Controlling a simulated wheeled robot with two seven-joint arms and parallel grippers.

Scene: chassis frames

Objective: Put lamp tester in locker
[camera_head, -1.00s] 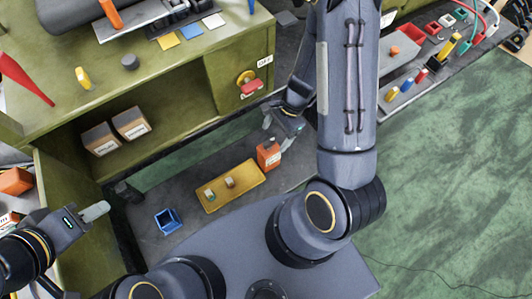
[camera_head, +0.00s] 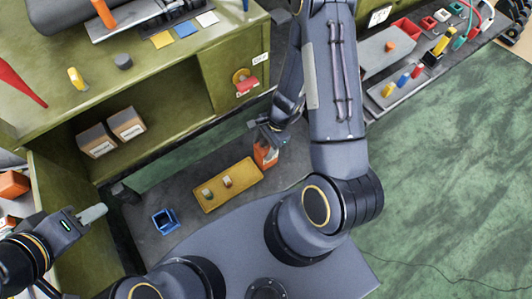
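An orange box-shaped device (camera_head: 264,157), which looks like the lamp tester, stands on the grey surface (camera_head: 190,235) at the right end of a yellow tray. My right gripper (camera_head: 266,140) is at the top of this device, with its fingers around or against it; their gap is hidden. An olive-green locker (camera_head: 165,92) has an open compartment with two cardboard boxes inside. What looks like its open door (camera_head: 75,225) is at the left. My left gripper (camera_head: 92,214) is in front of that door, apart from the device, and its opening cannot be made out.
The yellow tray (camera_head: 210,206) holds two small pieces. A blue open bin (camera_head: 165,221) stands left of it. Cardboard boxes (camera_head: 127,123) sit in the compartment's left part; its right part is clear. A red switch (camera_head: 246,85) sticks out from the front.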

